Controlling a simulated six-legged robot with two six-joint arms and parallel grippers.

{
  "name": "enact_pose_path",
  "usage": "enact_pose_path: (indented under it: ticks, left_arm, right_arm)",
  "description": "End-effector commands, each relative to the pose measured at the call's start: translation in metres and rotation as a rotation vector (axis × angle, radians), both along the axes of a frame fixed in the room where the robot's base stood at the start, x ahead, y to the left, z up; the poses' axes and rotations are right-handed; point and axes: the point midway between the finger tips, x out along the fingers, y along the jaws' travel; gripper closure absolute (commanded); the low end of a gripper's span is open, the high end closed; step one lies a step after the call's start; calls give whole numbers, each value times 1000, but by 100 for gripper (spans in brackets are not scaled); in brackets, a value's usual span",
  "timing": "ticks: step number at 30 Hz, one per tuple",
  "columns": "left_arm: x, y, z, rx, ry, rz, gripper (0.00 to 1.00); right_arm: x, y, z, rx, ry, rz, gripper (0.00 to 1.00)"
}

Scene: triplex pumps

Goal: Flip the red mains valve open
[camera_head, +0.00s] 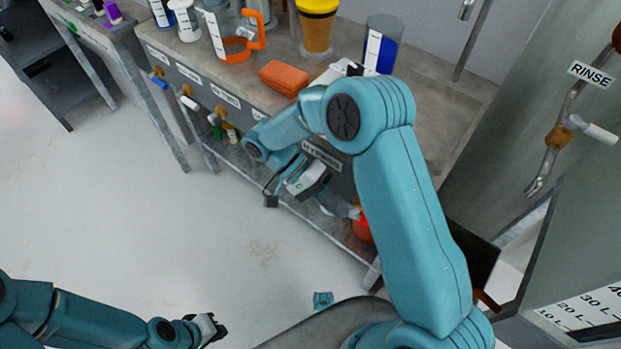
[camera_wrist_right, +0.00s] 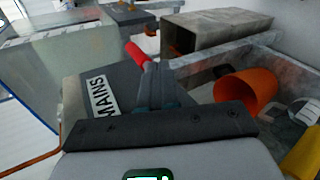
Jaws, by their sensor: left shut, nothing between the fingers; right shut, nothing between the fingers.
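The red mains valve handle (camera_wrist_right: 137,52) shows in the right wrist view, beside a dark block with the MAINS label (camera_wrist_right: 99,96). My right gripper (camera_wrist_right: 157,72) is shut and empty, with its fingertips right by the lower end of the red handle. I cannot tell whether they touch it. In the head view my right gripper (camera_head: 348,210) points under the bench edge toward a small red patch (camera_head: 363,220), which my right arm partly hides. My left gripper (camera_head: 220,330) is shut and empty over the floor at the lower left.
The bench (camera_head: 440,110) holds an orange sponge-like block (camera_head: 284,77), an orange-and-yellow cup (camera_head: 317,25) and a blue-filled beaker (camera_head: 382,45). Several small valves line its front. In the wrist view an orange cup (camera_wrist_right: 245,88) and a square metal tube (camera_wrist_right: 215,35) lie nearby. The floor at left is clear.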

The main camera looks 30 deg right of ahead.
Motion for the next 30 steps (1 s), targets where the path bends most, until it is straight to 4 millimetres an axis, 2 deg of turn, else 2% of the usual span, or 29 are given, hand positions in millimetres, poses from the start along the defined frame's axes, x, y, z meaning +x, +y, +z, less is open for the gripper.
enact_pose_path:
  ticks: [1,6,12,30]
  left_arm:
    - [0,0,3,0,0,0,100]
    - [0,0,7,0,0,0,100]
    - [0,0,9,0,0,0,100]
    - [0,0,9,0,0,0,100]
  right_arm:
    - [11,6,7,-1,-4,0,100]
    - [40,21,24,1,-3,0,100]
    - [59,31,36,2,-2,1,100]
    - [65,33,39,2,-1,0,100]
